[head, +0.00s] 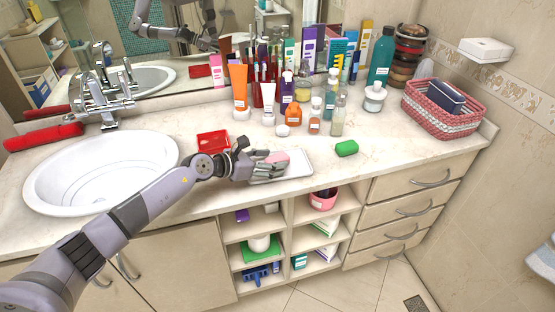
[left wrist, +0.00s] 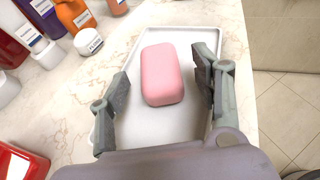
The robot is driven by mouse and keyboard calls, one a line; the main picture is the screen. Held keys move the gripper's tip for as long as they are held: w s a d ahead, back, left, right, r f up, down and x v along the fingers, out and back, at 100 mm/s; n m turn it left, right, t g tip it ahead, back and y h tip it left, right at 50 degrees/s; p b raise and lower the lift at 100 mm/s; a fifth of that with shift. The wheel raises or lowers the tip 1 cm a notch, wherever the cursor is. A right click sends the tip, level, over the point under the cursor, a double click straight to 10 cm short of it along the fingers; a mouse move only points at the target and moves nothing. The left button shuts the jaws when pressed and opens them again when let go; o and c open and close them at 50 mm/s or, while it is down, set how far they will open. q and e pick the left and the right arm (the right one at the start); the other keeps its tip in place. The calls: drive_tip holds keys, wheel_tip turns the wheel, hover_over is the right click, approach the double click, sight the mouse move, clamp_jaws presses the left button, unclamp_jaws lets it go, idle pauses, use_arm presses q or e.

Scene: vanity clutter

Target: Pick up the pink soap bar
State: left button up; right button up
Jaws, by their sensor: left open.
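The pink soap bar (left wrist: 162,74) lies on a white rectangular tray (left wrist: 188,36) on the vanity counter. In the head view the soap (head: 277,157) is partly hidden by my left gripper (head: 272,160), and the tray (head: 297,165) reaches out to its right. In the left wrist view my left gripper (left wrist: 160,90) is open, with one finger on each side of the soap. Gaps show between the soap and both fingers. My right gripper is not in view.
A red box (head: 213,141) sits left of the tray, and a green soap-like bar (head: 346,148) lies to the right. Several bottles and tubes stand behind. The white sink (head: 100,172) is at left, and a woven basket (head: 440,118) is at right.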

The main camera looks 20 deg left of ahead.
use_arm(q)
drive_tip(key=shift+w+d, duration=0.1)
drive_tip(key=shift+w, duration=0.05)
drive_tip(key=shift+c, duration=0.6)
drive_tip(key=c, duration=1.2)
drive_tip(key=shift+o, duration=0.2)
